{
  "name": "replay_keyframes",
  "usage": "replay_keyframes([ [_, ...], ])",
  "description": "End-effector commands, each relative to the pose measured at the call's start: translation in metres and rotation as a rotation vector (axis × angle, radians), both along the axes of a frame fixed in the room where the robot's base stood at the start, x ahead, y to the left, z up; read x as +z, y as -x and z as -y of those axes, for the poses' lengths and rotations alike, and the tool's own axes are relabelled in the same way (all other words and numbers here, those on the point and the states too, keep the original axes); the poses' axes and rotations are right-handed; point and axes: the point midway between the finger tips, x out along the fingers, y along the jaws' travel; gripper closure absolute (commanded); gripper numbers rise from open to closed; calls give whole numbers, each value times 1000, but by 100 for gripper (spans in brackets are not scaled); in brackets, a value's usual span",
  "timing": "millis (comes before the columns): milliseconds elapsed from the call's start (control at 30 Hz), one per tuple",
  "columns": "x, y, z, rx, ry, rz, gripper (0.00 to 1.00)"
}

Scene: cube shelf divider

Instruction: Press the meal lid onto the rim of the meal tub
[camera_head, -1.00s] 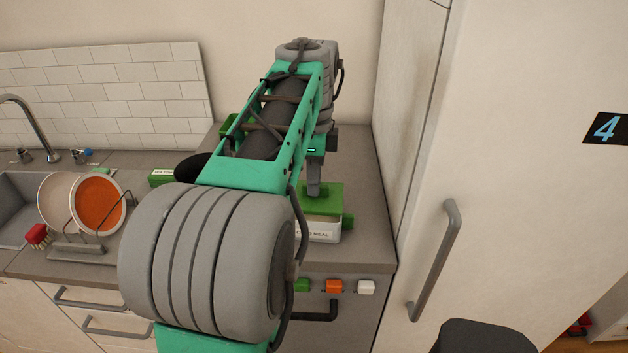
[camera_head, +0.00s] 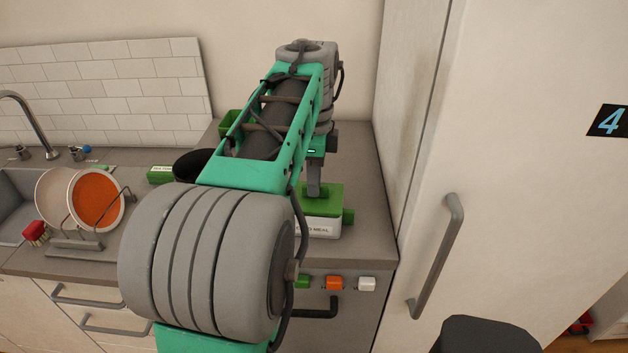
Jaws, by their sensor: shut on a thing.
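The green meal lid (camera_head: 328,199) lies on top of the meal tub (camera_head: 322,229), a white tub with a label ending in "MEAL", on the counter right of centre. From this angle the lid looks level, with no gap showing at its front edge. A green tab sticks out at the right. My gripper (camera_head: 314,188) points down at the lid's middle and is shut on it; the exact grip is hard to see. My arm hides the lid's left part and the tub's left side.
A tall pale cabinet (camera_head: 415,120) stands close on the right. A green container (camera_head: 230,123) and a black round thing (camera_head: 190,164) are behind my arm. A dish rack (camera_head: 80,245) with plates stands left, beside the sink. Counter right of the tub is clear.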

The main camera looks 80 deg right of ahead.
Motion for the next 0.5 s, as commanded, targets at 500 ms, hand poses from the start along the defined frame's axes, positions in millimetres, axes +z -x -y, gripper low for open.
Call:
replay_keyframes([
  [500, -8, 0, 0, 0, 0, 0, 78],
])
